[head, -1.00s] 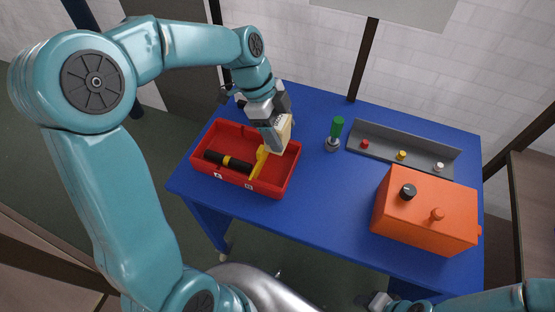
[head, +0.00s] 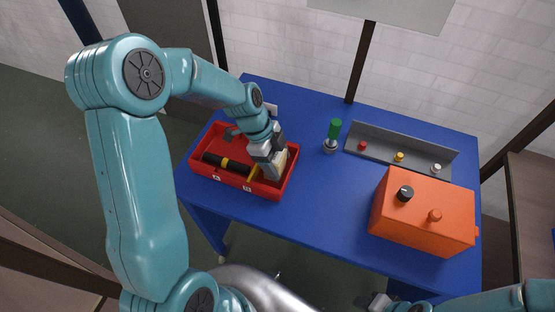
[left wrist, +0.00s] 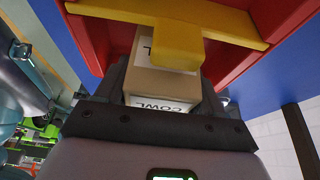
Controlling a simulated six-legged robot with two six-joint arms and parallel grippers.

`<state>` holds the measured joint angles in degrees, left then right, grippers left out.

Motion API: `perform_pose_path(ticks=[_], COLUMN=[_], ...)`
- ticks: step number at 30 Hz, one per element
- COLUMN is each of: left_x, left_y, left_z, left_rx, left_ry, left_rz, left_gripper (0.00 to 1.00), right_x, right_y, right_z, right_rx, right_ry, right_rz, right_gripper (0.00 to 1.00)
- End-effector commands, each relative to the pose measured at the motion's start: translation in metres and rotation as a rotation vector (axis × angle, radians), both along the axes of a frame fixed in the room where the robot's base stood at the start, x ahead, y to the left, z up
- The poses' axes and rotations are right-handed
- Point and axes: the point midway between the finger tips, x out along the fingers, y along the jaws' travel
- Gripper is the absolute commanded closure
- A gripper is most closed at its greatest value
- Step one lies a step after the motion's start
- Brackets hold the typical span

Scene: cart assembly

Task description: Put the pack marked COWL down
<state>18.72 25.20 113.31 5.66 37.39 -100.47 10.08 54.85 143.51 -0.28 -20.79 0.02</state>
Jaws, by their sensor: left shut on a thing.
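My left gripper (head: 275,166) is shut on the beige pack marked COWL (head: 283,162). It holds the pack at the right end of the red tray (head: 268,191), low and seemingly inside the walls. The left wrist view shows the pack (left wrist: 158,80) between the two fingers, with the word COWL on its near face. Whether the pack touches the tray floor is hidden. Part of my right gripper (head: 375,302) shows at the bottom edge; its jaws are unclear.
A black tool with a yellow band (head: 226,162) lies in the tray. On the blue table (head: 325,195) stand a green-handled item (head: 334,133), a grey rack (head: 380,150) with small coloured knobs, and an orange box (head: 425,215). The table middle is clear.

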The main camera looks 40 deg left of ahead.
Motion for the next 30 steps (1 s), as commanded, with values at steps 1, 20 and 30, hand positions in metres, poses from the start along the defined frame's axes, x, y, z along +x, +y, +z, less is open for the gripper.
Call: perform_pose_path(ticks=[1, 20, 30], left_x=[0.000, 0.000, -0.008], left_y=[0.000, 0.006, 0.035], left_z=[-0.002, 0.015, 0.086], left_rx=[0.000, 0.001, 0.001], left_ry=[-0.001, -0.005, -0.005], left_rz=[0.000, 0.002, 0.001], left_gripper=[0.67, 0.06, 0.06], right_x=[0.000, 0.000, 0.000], right_y=[0.000, 0.000, 0.000], right_z=[-0.003, -0.001, -0.003], right_rx=[0.000, 0.000, 0.000], right_ry=[0.000, 0.000, 0.000], right_rz=[0.000, 0.000, 0.000], right_gripper=[0.57, 0.57, 0.57])
